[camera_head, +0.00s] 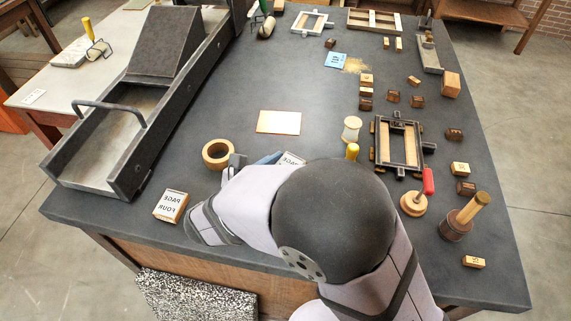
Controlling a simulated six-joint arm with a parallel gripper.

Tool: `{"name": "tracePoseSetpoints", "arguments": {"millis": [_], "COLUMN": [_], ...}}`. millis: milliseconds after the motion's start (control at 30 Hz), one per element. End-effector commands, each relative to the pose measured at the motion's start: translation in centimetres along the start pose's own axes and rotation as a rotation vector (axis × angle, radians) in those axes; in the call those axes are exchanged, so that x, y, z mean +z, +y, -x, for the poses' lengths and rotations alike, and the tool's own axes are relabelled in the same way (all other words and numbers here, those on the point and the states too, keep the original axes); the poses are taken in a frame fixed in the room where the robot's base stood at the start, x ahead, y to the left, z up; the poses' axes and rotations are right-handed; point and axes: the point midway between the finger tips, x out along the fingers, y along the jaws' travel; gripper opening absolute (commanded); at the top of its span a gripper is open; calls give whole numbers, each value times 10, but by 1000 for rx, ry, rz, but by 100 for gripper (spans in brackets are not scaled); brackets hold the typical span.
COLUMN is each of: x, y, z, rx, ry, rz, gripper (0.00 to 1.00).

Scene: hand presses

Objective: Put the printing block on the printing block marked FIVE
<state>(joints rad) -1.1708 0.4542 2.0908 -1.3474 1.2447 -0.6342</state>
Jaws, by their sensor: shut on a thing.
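A wooden printing block (170,205) with a pale face lettered PAGE FOUR in reverse sits on the dark table near the front left edge. A second pale lettered block (291,159) shows just past my arm; its lower part is covered and I cannot read its number. My arm crosses the front of the table and hides most of my gripper (235,165). Only a grey part of it shows, right of the tape roll. The fingertips and the thing between them are hidden. A blue object (268,158) peeks out between gripper and second block.
A long press bed (125,125) lines the left side. A framed form (398,143), a red-handled tool (417,199) and several small blocks crowd the right. A flat sheet (279,122) lies mid-table, with bare table around it.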

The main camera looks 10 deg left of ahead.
Motion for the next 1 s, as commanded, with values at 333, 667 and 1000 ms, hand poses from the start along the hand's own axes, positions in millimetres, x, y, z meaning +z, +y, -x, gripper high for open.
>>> {"name": "tracePoseSetpoints", "arguments": {"millis": [333,667,1000], "x": [0,2,2], "y": [0,2,2], "z": [0,18,78], "rx": [0,4,5], "ry": [0,-1,0], "rz": [0,-1,-2], "gripper": [62,62,62]}}
